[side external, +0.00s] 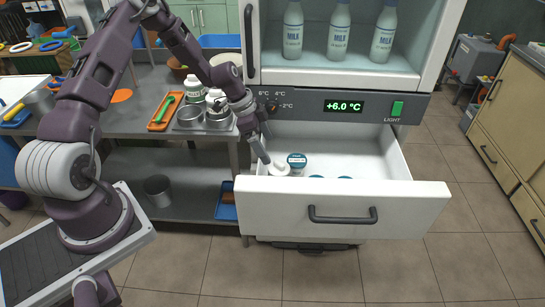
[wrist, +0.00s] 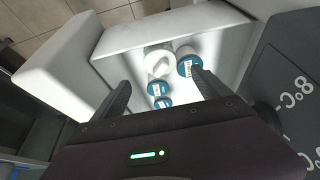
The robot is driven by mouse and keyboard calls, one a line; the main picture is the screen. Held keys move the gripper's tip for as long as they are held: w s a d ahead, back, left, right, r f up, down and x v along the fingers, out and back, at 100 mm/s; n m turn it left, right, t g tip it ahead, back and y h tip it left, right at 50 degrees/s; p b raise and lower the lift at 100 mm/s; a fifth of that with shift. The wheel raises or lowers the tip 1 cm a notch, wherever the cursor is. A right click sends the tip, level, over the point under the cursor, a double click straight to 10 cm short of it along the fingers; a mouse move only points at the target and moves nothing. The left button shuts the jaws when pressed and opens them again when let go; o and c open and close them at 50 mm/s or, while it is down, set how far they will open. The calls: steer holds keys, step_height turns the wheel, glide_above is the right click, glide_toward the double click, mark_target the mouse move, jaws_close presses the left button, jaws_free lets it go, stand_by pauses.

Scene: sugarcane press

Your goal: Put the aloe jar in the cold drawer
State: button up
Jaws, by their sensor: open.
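The cold drawer (side external: 343,207) is pulled open below the cabinet; it also shows in the wrist view (wrist: 140,32). Inside it, a white-topped jar (side external: 279,168) stands at the left, close under my gripper (side external: 264,158). It looks like the aloe jar, but I cannot read its label. In the wrist view this white jar (wrist: 157,62) lies beyond and between the fingertips. My gripper (wrist: 160,75) is open, with a visible gap between its fingers and the jar. A blue-lidded jar (side external: 297,160) stands right beside it, also in the wrist view (wrist: 187,66).
More blue-lidded jars (wrist: 157,88) sit lower in the drawer, partly hidden by its front in the side view. Milk bottles (side external: 338,32) stand on the shelf above. White containers (side external: 194,89), metal pots (side external: 189,117) and an orange tray (side external: 165,112) occupy the left counter. The drawer's right side looks free.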

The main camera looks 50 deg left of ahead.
steer(key=s+d+r+n+y, duration=0.1)
steer(key=s+d+r, duration=0.25)
steer(key=r, duration=0.45)
steer(key=s+d+r+n+y, duration=0.1)
steer(key=s+d+r, duration=0.1)
steer(key=s+r, duration=0.45)
steer(key=s+d+r+n+y, duration=0.1)
steer(key=s+d+r, duration=0.2)
steer(key=r, duration=0.7)
steer(key=s+d+r+n+t, duration=0.1)
steer(key=s+r+n, duration=0.1)
steer(key=s, duration=0.6)
steer(key=s+d+r+n+t, duration=0.1)
steer(key=s+d+r+n, duration=0.1)
steer(key=s, duration=0.7)
steer(key=shift+s+d+r+n, duration=0.3)
steer(key=shift+r+n, duration=0.5)
steer(key=shift+n, duration=0.2)
